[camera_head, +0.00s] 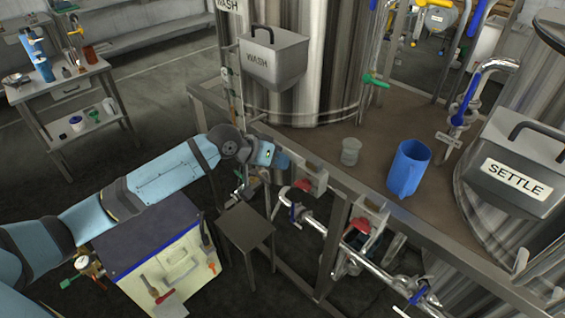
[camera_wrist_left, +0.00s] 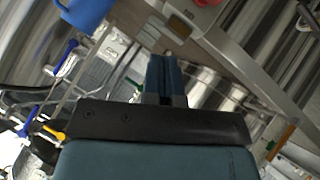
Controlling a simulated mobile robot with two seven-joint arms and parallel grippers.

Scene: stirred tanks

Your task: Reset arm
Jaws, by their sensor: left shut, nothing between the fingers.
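My left arm comes in from the left in the head view, stretched towards the platform's front edge. My left gripper (camera_wrist_left: 165,80) shows in the left wrist view with its two dark fingers together and nothing between them. In the head view the wrist end is by the platform edge below the WASH box, and the fingertips are hard to make out there. My right gripper is in neither view.
A blue jug (camera_head: 408,168) and a small translucent beaker (camera_head: 350,151) stand on the brown platform (camera_head: 300,140). Tanks with WASH (camera_head: 273,58) and SETTLE (camera_head: 518,165) boxes rise behind and right. Pipes and valves run below the edge, beside a small grey stand (camera_head: 245,226).

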